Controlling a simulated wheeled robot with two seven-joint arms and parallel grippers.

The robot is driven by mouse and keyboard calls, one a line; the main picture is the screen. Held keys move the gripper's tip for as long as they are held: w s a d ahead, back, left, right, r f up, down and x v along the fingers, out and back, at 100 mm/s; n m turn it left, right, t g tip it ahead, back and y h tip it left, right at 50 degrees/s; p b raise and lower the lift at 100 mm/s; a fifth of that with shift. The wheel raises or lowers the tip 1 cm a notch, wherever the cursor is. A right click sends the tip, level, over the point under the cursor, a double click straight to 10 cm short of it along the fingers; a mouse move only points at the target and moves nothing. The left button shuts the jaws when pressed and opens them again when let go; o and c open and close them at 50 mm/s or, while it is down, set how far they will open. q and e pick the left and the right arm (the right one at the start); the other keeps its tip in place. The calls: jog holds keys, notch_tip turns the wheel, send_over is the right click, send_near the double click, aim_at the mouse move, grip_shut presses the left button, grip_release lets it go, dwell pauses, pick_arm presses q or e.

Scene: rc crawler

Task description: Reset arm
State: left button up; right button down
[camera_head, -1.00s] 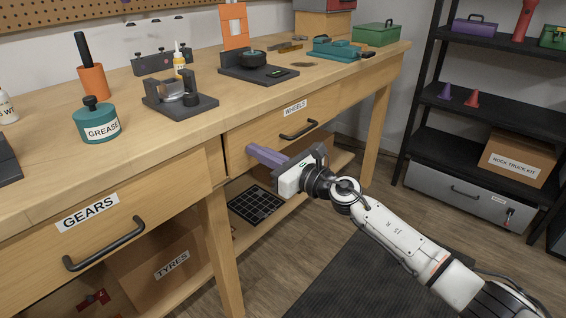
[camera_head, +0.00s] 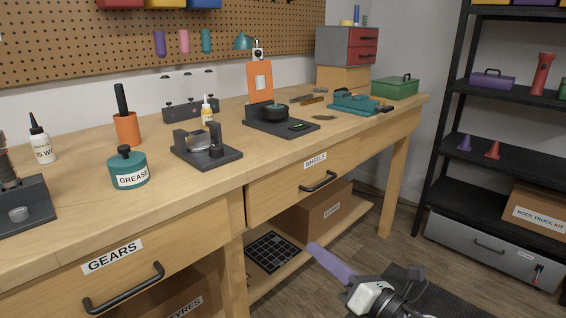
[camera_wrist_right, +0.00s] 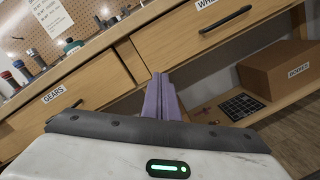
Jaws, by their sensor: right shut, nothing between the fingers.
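My right gripper (camera_head: 330,262) has purple fingers and a white body. It is low at the bottom right of the head view, in front of the bench and below the WHEELS drawer (camera_head: 300,185). In the right wrist view its fingers (camera_wrist_right: 163,98) lie together, shut and empty, pointing toward the bench. It appears apart from the bench and drawers. Most of my right arm is below the head picture. My left gripper is not in view.
The workbench (camera_head: 215,190) holds a grease pot (camera_head: 128,170), a glue bottle and several fixtures. The GEARS drawer (camera_head: 140,262) and WHEELS drawer look closed. A cardboard box (camera_head: 322,208) and a black grid tray (camera_head: 272,251) lie on the lower shelf. A black shelf rack stands right.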

jog(key=s+d+f+m+g+h, duration=0.2)
jog(key=s+f+m+g+h, duration=0.15)
jog(key=s+f+m, duration=1.15)
jog(key=s+d+f+m+g+h, duration=0.1)
jog(key=s+f+m+g+h, duration=0.25)
jog(key=s+f+m, duration=0.85)
pick_arm(q)
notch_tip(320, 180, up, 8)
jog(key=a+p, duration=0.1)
jog(key=p, duration=1.2)
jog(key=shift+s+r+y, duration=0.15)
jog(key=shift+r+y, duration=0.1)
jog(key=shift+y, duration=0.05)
pick_arm(e)
notch_tip(320, 180, up, 12)
jog(key=s+d+m+h, duration=0.1)
jog(key=m, duration=0.5)
jog(key=shift+s+d, duration=0.15)
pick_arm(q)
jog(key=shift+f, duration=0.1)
pick_arm(e)
jog(key=shift+f, duration=0.25)
